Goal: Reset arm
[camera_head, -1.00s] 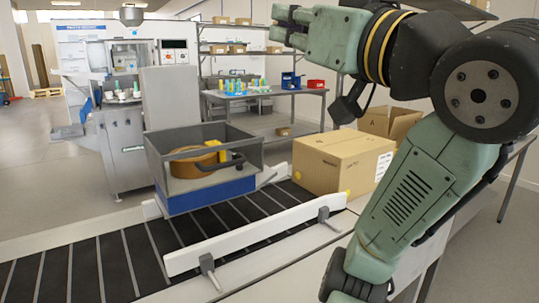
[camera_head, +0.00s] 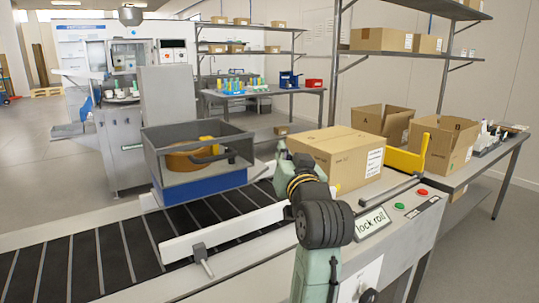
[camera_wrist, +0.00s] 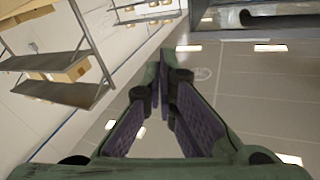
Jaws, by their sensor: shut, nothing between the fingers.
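My gripper (camera_head: 281,150) is at the end of my green arm, above the right end of the conveyor, just left of a closed cardboard box. In the wrist view my gripper (camera_wrist: 165,95) shows its two purple-padded fingers converging toward the tips, with nothing held between them. That view looks out at shelving, a pale wall and the ceiling or floor, so it faces away from the conveyor.
A grey bin (camera_head: 200,165) with a brown round item stands on the conveyor (camera_head: 110,245). The closed cardboard box (camera_head: 335,157) sits on the right. Open boxes (camera_head: 445,145), a yellow part (camera_head: 403,160) and a button panel (camera_head: 400,207) lie further right. A machine (camera_head: 130,110) stands behind.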

